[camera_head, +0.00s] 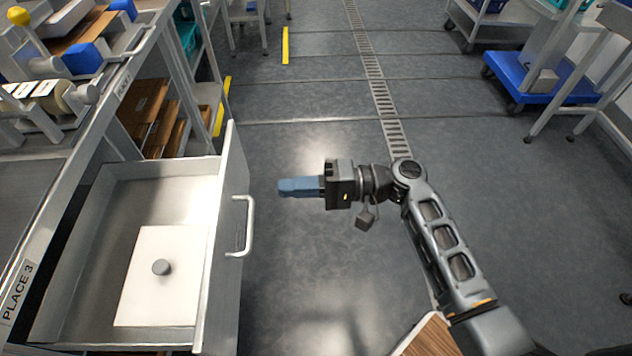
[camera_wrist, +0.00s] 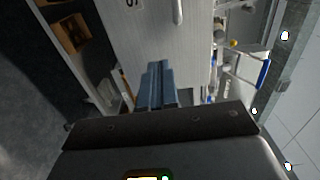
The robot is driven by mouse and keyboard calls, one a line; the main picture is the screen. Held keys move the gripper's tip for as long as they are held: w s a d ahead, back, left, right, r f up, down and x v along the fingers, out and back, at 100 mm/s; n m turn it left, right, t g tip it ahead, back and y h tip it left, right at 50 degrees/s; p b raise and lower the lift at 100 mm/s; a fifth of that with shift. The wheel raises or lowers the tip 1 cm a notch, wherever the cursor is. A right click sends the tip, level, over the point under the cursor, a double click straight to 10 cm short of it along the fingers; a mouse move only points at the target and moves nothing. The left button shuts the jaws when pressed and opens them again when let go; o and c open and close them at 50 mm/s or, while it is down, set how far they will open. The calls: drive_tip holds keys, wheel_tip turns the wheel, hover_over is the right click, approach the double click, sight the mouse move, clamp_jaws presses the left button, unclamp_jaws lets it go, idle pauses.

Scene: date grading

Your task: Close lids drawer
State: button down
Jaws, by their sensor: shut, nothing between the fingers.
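The lids drawer (camera_head: 160,182) is pulled out from the bench at the left in the head view, with a white lid (camera_head: 149,288) with a grey knob lying inside. Its pale front panel (camera_head: 226,190) carries a handle (camera_head: 243,226) on the side facing my gripper. My gripper (camera_head: 283,188) is shut and empty, its blue fingers pointing left toward the drawer front, apart from the handle. In the wrist view the shut blue fingers (camera_wrist: 157,75) point at the drawer front (camera_wrist: 135,45), and the handle (camera_wrist: 178,12) shows at the top.
The bench edge bears a "PLACE 3" label (camera_head: 17,292). An open shelf with brown boxes (camera_head: 158,115) is behind the drawer. A blue trolley (camera_head: 548,85) stands at the far right. The floor (camera_head: 330,250) around my gripper is clear.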

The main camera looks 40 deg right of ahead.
drive_tip(key=x, duration=0.7)
drive_tip(key=b, duration=0.7)
approach(139, 210)
drive_tip(key=w+a+r, duration=0.1)
drive_tip(key=a, duration=0.1)
drive_tip(key=w+a+r, duration=0.1)
drive_tip(key=w+a, duration=0.1)
drive_tip(key=w+a+r, duration=0.2)
drive_tip(key=shift+w+a+r, duration=0.1)
drive_tip(key=shift+a+r, duration=0.05)
drive_tip(key=shift+a, duration=0.05)
drive_tip(key=shift+w+a, duration=0.4)
drive_tip(key=shift+a, duration=0.1)
drive_tip(key=shift+w+a+r, duration=0.1)
drive_tip(key=shift+a+r, duration=0.1)
drive_tip(key=shift+r, duration=0.05)
drive_tip(key=shift+a, duration=0.1)
